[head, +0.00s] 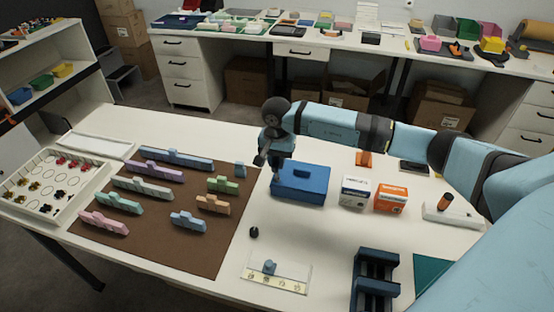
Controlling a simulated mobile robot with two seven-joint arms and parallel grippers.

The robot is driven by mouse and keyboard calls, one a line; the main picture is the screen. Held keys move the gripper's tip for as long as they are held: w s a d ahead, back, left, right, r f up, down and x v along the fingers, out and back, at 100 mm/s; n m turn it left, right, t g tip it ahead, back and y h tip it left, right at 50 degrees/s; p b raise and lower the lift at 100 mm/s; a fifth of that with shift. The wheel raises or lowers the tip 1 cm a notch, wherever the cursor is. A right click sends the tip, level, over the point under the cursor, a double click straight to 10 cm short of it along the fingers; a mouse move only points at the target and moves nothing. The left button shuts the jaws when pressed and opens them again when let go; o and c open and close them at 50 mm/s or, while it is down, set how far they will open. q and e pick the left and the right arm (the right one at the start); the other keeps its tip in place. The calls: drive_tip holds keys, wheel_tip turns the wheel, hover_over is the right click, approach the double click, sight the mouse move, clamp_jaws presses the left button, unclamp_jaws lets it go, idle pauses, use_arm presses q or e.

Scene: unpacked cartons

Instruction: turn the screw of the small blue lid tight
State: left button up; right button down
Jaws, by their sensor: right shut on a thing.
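My right gripper (276,177) points down at the lid's back left corner. Its fingers are shut at that corner, on what appears to be the screw. The screw itself is hidden by the fingers and too small to make out. My left gripper is not in view.
A brown mat (150,215) with several coloured blocks lies to the left. A small black knob (254,232) stands in front of the box. A white carton (354,191) and an orange carton (391,199) stand close on the right. A dark blue rack (375,280) is at the front.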

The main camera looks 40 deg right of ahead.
drive_tip(key=shift+f, duration=0.35)
drive_tip(key=shift+r, duration=0.1)
drive_tip(key=m, duration=0.9)
drive_tip(key=shift+m+p, duration=0.3)
drive_tip(key=shift+p, duration=0.1)
drive_tip(key=m, duration=0.4)
drive_tip(key=shift+r+m+p, duration=0.1)
drive_tip(key=shift+m+p, duration=0.2)
drive_tip(key=shift+p, duration=0.1)
drive_tip(key=m+p, duration=0.1)
drive_tip(key=m, duration=0.4)
drive_tip(key=shift+m, duration=0.3)
drive_tip(key=shift+f+n+b, duration=0.2)
drive_tip(key=shift+n+b, duration=0.25)
drive_tip(key=shift+n, duration=0.55)
drive_tip(key=shift+r, duration=0.1)
